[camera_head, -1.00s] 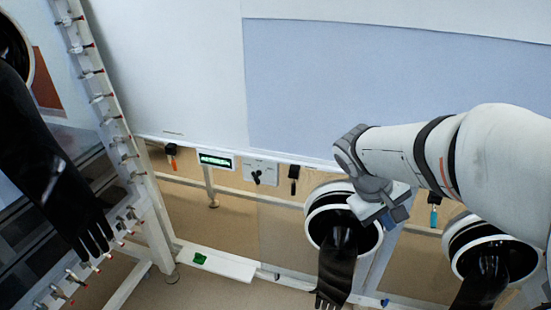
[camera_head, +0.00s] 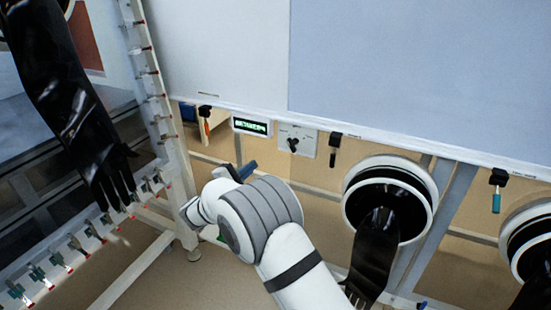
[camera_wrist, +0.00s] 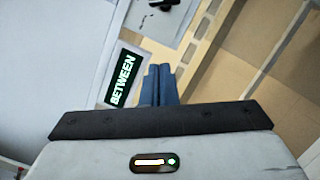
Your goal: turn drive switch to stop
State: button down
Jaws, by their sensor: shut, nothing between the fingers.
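The drive switch looks to be a black knob (camera_head: 293,145) on a pale plate (camera_head: 309,137) below the glovebox's lower edge. The plate shows partly at the top of the wrist view (camera_wrist: 150,22), with a dark part of the knob cut off by the frame edge. Left of it is a small display (camera_head: 250,126); in the wrist view the display (camera_wrist: 121,79) reads "BETWEEN" in green. My gripper (camera_head: 243,171) is below the display in the head view, apart from the switch. Its blue fingers (camera_wrist: 158,82) are together and empty.
Black-handled tools hang on both sides, one with an orange shaft (camera_head: 206,118), one dark (camera_head: 334,148) and one teal (camera_head: 496,192). A round glove port (camera_head: 352,222) with a hanging black glove (camera_head: 373,258) stands to the right. A white frame post (camera_head: 160,115) is left.

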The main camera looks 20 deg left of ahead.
aim_at(292, 145)
jog(key=w+d+r+b, duration=0.1)
jog(key=w+d+r, duration=0.2)
jog(key=w+d, duration=0.3)
jog(key=w, duration=0.3)
jog(key=shift+b, duration=0.35)
jog(key=shift+d+r, duration=0.1)
